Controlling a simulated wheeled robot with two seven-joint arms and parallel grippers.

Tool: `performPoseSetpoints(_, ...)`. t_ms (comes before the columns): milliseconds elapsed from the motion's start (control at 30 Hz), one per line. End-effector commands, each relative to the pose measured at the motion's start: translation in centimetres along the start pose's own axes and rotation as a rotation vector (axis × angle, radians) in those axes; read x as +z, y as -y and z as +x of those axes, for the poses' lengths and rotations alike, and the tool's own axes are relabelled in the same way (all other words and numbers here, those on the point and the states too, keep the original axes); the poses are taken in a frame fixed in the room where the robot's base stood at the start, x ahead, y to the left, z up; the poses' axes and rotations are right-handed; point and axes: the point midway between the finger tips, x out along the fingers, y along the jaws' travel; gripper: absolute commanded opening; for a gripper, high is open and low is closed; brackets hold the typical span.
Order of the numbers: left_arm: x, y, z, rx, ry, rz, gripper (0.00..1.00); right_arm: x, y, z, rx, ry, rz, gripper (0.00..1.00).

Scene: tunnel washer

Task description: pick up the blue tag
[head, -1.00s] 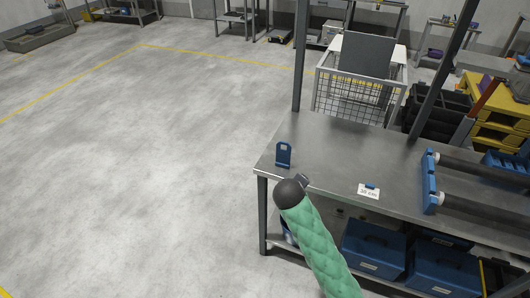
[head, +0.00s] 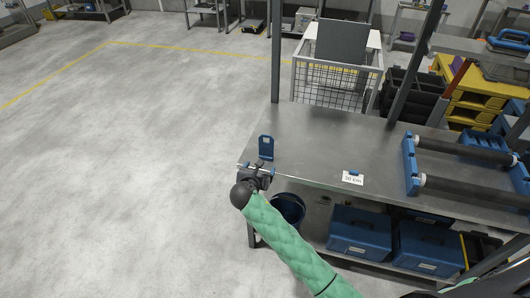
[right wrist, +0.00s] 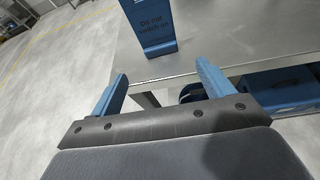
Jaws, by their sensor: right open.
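The blue tag (head: 266,148) stands upright near the left front corner of the metal table (head: 320,140). My right gripper (head: 257,170), on the green-sleeved arm, is just in front of the tag at the table's near edge. In the right wrist view its two blue fingers (right wrist: 160,80) are spread with nothing between them, and the tag is beyond them, apart. My left gripper is not in view.
A white label card (head: 352,177) lies on the table, with blue roller holders (head: 411,165) to its right. Blue boxes (head: 360,232) and a blue bucket (head: 288,208) are below the tabletop. A wire cart (head: 335,80) stands behind. Floor on the left is clear.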

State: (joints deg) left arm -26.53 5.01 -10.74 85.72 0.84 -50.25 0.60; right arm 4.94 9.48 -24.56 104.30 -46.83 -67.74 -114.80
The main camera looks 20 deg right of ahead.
Motion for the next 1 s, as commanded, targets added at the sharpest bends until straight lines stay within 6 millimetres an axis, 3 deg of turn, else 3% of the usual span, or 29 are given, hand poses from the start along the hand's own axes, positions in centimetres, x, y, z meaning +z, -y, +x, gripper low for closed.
performPoseSetpoints(500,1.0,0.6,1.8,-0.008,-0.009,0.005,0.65,0.2,0.0,3.0,-0.001,-0.002,-0.05,0.8)
performPoseSetpoints(1000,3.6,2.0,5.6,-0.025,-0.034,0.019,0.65,0.4,0.1,7.6,-0.002,-0.003,-0.05,0.8)
